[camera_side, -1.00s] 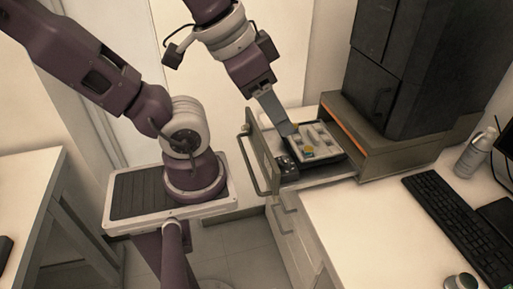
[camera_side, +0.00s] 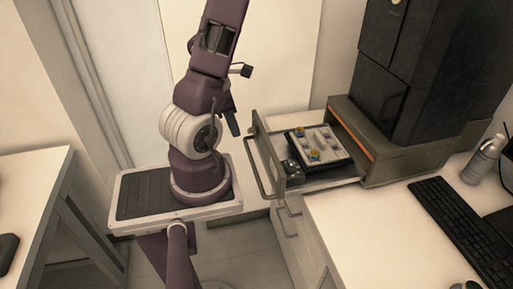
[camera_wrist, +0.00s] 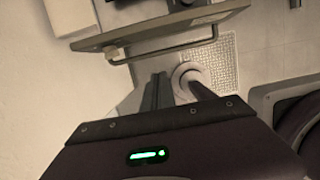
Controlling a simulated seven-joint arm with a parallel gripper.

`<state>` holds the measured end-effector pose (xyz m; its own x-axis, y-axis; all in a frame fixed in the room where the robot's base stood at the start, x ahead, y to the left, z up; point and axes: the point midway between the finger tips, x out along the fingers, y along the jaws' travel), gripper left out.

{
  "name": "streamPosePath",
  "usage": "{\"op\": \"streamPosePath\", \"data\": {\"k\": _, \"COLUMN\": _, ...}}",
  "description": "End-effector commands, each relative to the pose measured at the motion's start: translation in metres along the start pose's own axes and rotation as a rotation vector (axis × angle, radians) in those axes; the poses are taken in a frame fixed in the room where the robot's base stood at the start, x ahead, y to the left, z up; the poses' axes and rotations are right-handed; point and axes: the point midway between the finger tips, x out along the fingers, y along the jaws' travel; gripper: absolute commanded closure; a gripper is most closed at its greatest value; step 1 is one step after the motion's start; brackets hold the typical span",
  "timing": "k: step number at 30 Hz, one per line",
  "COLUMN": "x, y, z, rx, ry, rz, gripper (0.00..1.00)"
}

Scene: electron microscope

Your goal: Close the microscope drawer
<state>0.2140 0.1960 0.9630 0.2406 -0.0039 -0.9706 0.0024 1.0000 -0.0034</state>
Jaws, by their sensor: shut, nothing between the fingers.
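The microscope drawer (camera_side: 268,150) stands open in the side view, pulled out to the left from the grey housing (camera_side: 372,150) under the dark microscope (camera_side: 400,75). Its bar handle (camera_side: 262,178) is on the outer face. A tray (camera_side: 325,148) with small coloured pieces lies inside it. My gripper (camera_side: 234,124) is left of the drawer front, apart from it and partly hidden by my arm. In the wrist view, the fingers of my gripper (camera_wrist: 156,88) are together and empty, below the drawer handle (camera_wrist: 165,50) in the picture.
A keyboard (camera_side: 465,230) and a spray bottle (camera_side: 484,160) stand on the white desk (camera_side: 350,225) at right. Another white table (camera_side: 35,185) is at left. Open floor shows between my base and the desk.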

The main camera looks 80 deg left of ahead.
Motion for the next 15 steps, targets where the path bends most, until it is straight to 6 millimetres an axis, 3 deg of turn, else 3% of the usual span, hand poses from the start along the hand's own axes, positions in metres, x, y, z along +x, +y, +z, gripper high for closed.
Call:
{"op": "streamPosePath", "data": {"k": 13, "x": 0.093, "y": -0.001, "z": -0.001, "rx": -0.003, "ry": 0.005, "rz": -0.002, "gripper": 1.00}}
{"op": "streamPosePath", "data": {"k": 15, "x": 0.097, "y": 0.001, "z": 0.009, "rx": -0.004, "ry": -0.008, "rz": 0.003, "gripper": 1.00}}
